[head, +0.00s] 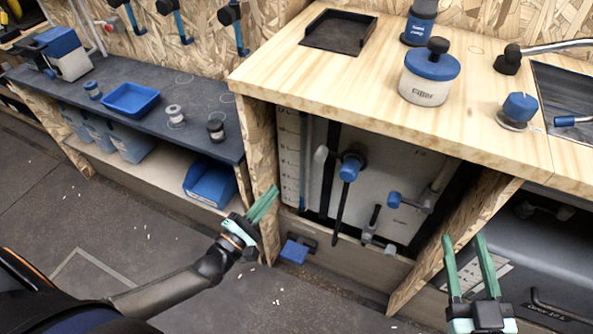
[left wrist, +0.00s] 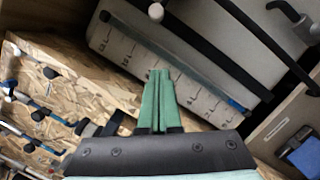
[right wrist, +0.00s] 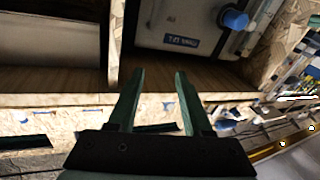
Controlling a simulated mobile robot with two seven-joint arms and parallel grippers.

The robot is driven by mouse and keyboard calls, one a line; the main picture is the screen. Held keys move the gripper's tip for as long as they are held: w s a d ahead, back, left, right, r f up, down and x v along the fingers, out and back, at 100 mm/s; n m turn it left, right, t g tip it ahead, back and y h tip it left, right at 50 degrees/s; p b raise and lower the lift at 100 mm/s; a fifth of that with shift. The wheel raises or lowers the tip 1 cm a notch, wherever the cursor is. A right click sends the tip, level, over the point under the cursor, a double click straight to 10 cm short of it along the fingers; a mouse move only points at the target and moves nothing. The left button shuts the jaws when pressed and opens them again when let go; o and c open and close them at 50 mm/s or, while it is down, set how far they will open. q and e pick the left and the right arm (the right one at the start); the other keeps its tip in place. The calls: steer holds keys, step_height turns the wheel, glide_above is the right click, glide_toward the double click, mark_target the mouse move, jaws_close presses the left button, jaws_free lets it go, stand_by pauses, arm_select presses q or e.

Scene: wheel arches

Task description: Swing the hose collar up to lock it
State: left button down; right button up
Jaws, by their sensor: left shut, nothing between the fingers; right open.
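A pale tank (head: 385,165) sits in the open bay under the wooden counter. On its front are a blue-capped fitting (head: 350,168) with a black bar hanging down, a blue knob (head: 395,199) on a grey pipe, and a small grey fitting (head: 376,240) with a dark lever. I cannot tell which is the hose collar. My left gripper (head: 268,200) is shut and empty at the bay's left post, apart from the fittings. Its closed fingers also show in the left wrist view (left wrist: 158,98). My right gripper (head: 465,242) is open and empty at the bay's lower right.
The bay's left post (head: 262,150) and slanted right post (head: 445,245) stand beside my grippers. A blue pedal-like block (head: 295,251) sits low at the bay's front. A dark shelf (head: 150,125) with a blue tray (head: 130,99) is at left. The floor before it is mostly clear.

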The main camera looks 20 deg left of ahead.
step_height(320, 180, up, 7)
steer(key=s+n+t+y+b, duration=0.1)
steer(key=n+t+y, duration=0.1)
steer(key=t, duration=0.1)
arm_select(q)
steer(key=w+d+r+p, duration=0.1)
steer(key=w+d+r, duration=0.3)
steer(key=w, duration=0.5)
steer(key=shift+w+d, duration=0.15)
steer(key=shift+d, duration=0.6)
arm_select(e)
steer(key=f+g, duration=0.1)
steer(key=f, duration=0.1)
steer(key=f+m+h, duration=0.1)
steer(key=f, duration=0.1)
steer(key=f+g, duration=0.1)
steer(key=f, duration=0.1)
steer(key=shift+w+m+g+h, duration=0.3)
steer(key=shift+w+m+h, duration=0.1)
arm_select(q)
steer(key=shift+r, duration=0.15)
